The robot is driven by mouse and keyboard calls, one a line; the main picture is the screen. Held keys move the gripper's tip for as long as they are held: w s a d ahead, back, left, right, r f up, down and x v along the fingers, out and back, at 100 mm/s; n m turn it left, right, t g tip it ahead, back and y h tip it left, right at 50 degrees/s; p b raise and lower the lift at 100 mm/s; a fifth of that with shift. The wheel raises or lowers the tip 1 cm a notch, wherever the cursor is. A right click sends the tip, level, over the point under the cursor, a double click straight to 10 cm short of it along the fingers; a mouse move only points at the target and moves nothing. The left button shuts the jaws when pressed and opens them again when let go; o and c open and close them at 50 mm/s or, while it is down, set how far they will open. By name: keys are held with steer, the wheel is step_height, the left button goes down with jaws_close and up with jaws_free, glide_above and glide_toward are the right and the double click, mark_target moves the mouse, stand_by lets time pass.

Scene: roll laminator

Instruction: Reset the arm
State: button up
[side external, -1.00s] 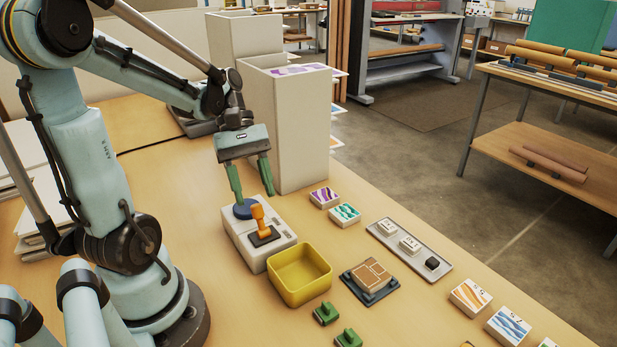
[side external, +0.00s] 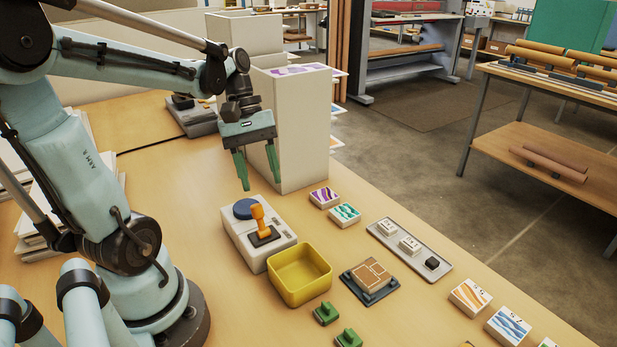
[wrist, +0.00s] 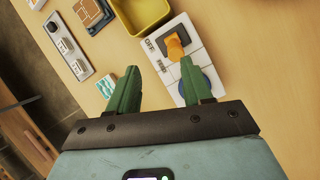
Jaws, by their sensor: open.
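My gripper (side external: 258,187) is open and empty. It hangs in the air above and behind the white control box (side external: 234,229), apart from it. The box carries a round blue button (side external: 244,208) and an orange-handled stamp or lever (side external: 258,222) on a dark pad. In the wrist view, my gripper's green fingers (wrist: 163,88) stand apart, with the box (wrist: 203,50) and orange handle (wrist: 175,47) beyond them. The right finger partly hides the blue button.
A yellow bin (side external: 299,274) stands beside the box. A tall white bin (side external: 306,130) is close behind my gripper. A grey tray (side external: 420,258), a dark base with a tan block (side external: 370,276), green pieces (side external: 327,313) and printed tiles (side external: 343,214) lie to the right.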

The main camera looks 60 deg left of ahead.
steer(key=w+d+m+t+y, duration=0.4)
steer(key=d+m+t, duration=0.3)
steer(key=m, duration=0.6)
steer(key=shift+w+d+f+y, duration=0.3)
steer(key=shift+w+d+f, duration=0.15)
steer(key=shift+d, duration=0.6)
